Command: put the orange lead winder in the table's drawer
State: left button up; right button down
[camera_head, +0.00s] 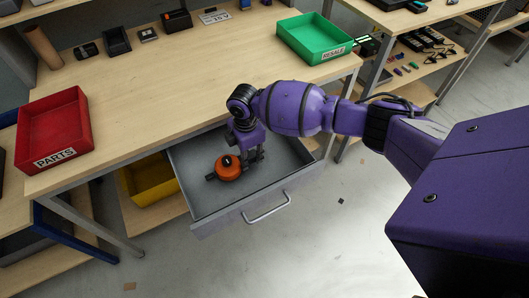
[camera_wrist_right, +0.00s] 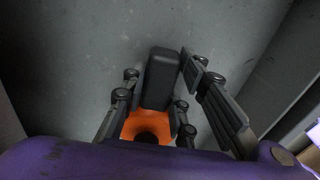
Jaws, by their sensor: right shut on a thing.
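The orange lead winder (camera_head: 229,171), round with a dark centre and dark end pieces, is within the open drawer's outline. My right gripper (camera_head: 251,158) reaches down from above into the drawer and is shut on the winder. In the right wrist view, the winder's orange body (camera_wrist_right: 146,124) and a black block-shaped part (camera_wrist_right: 160,80) show between the fingers. The grey drawer (camera_head: 205,206) is pulled out from under the table and otherwise looks empty. I cannot tell whether the winder touches the drawer floor. My left gripper is out of view.
A red PARTS bin (camera_head: 55,137) and a green RESALE bin (camera_head: 312,38) stand on the wooden tabletop (camera_head: 165,85). A yellow bin (camera_head: 150,180) sits on the shelf below, left of the drawer. The drawer's handle (camera_head: 268,210) faces open floor.

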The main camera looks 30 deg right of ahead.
jog(key=shift+w+f, duration=0.1)
jog(key=shift+f, duration=0.5)
jog(key=shift+f, duration=0.1)
jog(key=c, duration=1.4)
grip_release()
jog(key=shift+f, duration=0.1)
notch_tip(320, 180, up, 12)
jog(key=p, duration=0.1)
jog(key=shift+r, duration=0.2)
